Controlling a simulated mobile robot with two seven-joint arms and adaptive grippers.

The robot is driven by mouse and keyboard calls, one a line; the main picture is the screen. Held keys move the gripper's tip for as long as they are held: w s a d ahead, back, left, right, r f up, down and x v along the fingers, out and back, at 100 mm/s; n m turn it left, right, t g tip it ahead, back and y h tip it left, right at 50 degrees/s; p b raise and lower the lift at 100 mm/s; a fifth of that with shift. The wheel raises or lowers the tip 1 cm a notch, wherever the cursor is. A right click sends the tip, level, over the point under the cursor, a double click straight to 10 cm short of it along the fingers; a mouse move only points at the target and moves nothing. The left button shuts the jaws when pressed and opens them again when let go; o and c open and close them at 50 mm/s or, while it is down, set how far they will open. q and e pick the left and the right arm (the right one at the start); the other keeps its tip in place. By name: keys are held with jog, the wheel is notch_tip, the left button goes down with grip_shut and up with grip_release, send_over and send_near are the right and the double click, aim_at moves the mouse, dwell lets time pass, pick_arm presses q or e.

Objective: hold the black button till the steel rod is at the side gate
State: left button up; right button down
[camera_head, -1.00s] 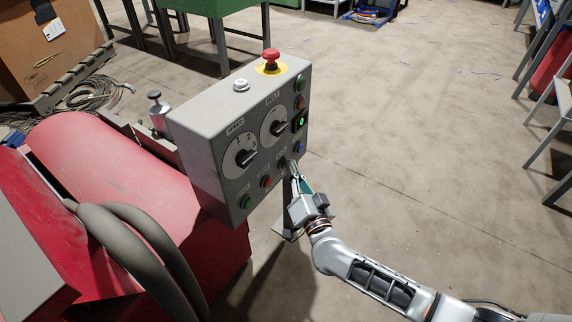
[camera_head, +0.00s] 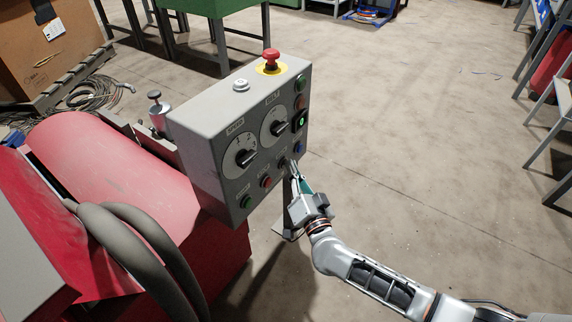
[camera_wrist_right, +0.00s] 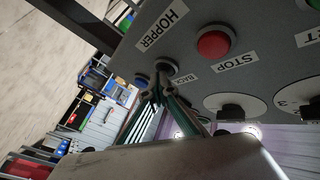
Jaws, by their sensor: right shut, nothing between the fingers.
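The black button (camera_wrist_right: 167,66) is on the lower row of the grey control box (camera_head: 185,145), between a red STOP button (camera_wrist_right: 213,43) and a blue button (camera_wrist_right: 141,80). My right gripper (camera_head: 293,168) is shut and empty, its fingertips at the black button. In the right wrist view the fingertips (camera_wrist_right: 162,84) overlap the button's lower edge. I cannot tell how far it is pressed in. My left gripper is not in view. I cannot make out the steel rod or the side gate in either view.
The box also carries a red emergency knob (camera_head: 271,58), two dials (camera_head: 240,158) and a lit green switch (camera_head: 301,121). A red machine (camera_head: 110,170) with thick hoses (camera_head: 150,250) stands to the left. The floor (camera_head: 420,130) to the right is open.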

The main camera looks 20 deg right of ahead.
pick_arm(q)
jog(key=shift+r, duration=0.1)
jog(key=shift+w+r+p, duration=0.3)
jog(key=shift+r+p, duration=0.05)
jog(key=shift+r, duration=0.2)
pick_arm(e)
jog(key=shift+s+d, duration=0.5)
jog(key=shift+s, duration=0.2)
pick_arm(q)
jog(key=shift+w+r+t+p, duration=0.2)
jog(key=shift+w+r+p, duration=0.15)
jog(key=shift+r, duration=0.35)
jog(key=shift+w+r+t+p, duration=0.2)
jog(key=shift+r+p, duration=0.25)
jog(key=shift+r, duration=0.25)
pick_arm(e)
jog(key=shift+s+d, duration=0.8)
jog(key=shift+s, duration=0.2)
jog(key=shift+s+d, duration=0.75)
jog(key=shift+s, duration=0.2)
